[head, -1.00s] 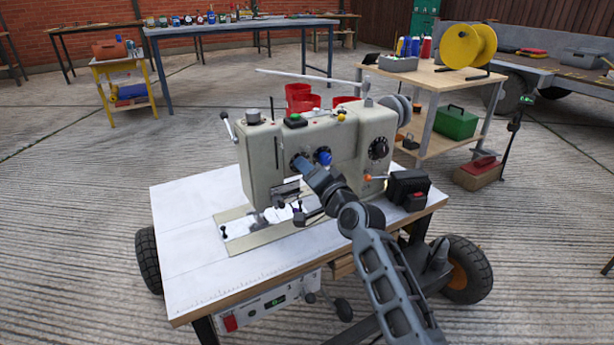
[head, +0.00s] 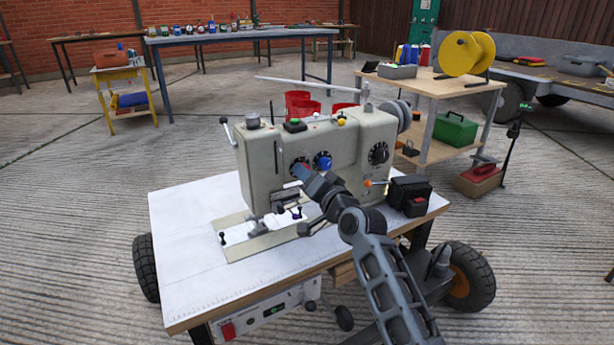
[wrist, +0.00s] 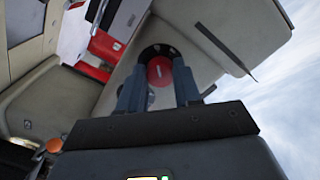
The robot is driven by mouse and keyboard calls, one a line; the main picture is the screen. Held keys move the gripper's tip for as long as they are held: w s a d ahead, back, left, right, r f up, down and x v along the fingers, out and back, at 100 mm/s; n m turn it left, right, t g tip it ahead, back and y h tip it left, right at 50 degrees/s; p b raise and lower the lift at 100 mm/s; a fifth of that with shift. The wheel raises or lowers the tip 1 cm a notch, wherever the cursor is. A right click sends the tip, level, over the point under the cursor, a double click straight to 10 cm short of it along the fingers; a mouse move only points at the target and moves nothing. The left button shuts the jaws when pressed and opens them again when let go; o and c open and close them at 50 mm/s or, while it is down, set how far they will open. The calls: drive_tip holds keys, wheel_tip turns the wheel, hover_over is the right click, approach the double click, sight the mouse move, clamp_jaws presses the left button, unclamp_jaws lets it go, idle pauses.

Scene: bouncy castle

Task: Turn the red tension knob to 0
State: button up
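The sewing machine (head: 255,165) is a cream machine on a white-topped table (head: 190,215). My gripper (head: 301,167) is at the left dial on its front, beside the blue knob (head: 322,161). In the head view my gripper hides the red tension knob and part of the black dial behind it. In the wrist view the round red knob (wrist: 159,71) sits between the two fingers of my gripper (wrist: 160,75), in front of its black dial (wrist: 157,51). The fingers stand apart on either side of it. I cannot tell whether both touch it. The knob's pointer and the 0 mark are not readable.
A black dial (head: 378,153) is on the machine's right part. An orange-tipped lever (head: 368,183) and a black box (head: 409,190) are at the right. The table's left part is clear.

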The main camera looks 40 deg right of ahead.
drive_tip(key=o, duration=0.4)
drive_tip(key=shift+o, duration=0.2)
drive_tip(key=p+v, duration=0.2)
drive_tip(key=v, duration=0.5)
drive_tip(key=shift+s, duration=0.4)
drive_tip(key=shift+a, duration=0.15)
drive_tip(key=s+a+f+n+g+y, duration=0.1)
drive_tip(key=s+a+f+n, duration=0.1)
drive_tip(key=s+a, duration=0.55)
drive_tip(key=s+a+f+n+y, duration=0.1)
drive_tip(key=s+a+f+n, duration=0.25)
drive_tip(key=s, duration=0.65)
drive_tip(key=s+a+f+n+g+y, duration=0.1)
drive_tip(key=s+a+f+n, duration=0.1)
drive_tip(key=s+a, duration=0.5)
drive_tip(key=s+a+r+n+y, duration=0.1)
drive_tip(key=s+a+r+n, duration=0.15)
drive_tip(key=s, duration=0.45)
drive_tip(key=s+a+r+n+y, duration=0.1)
drive_tip(key=s+a+r+n, duration=0.1)
drive_tip(key=s+r, duration=0.35)
wheel_tip(320, 180, up, 28)
drive_tip(key=s+p, duration=0.1)
drive_tip(key=p, duration=2.8)
drive_tip(key=shift+s+a+g, duration=0.2)
drive_tip(key=shift+s+g, duration=0.1)
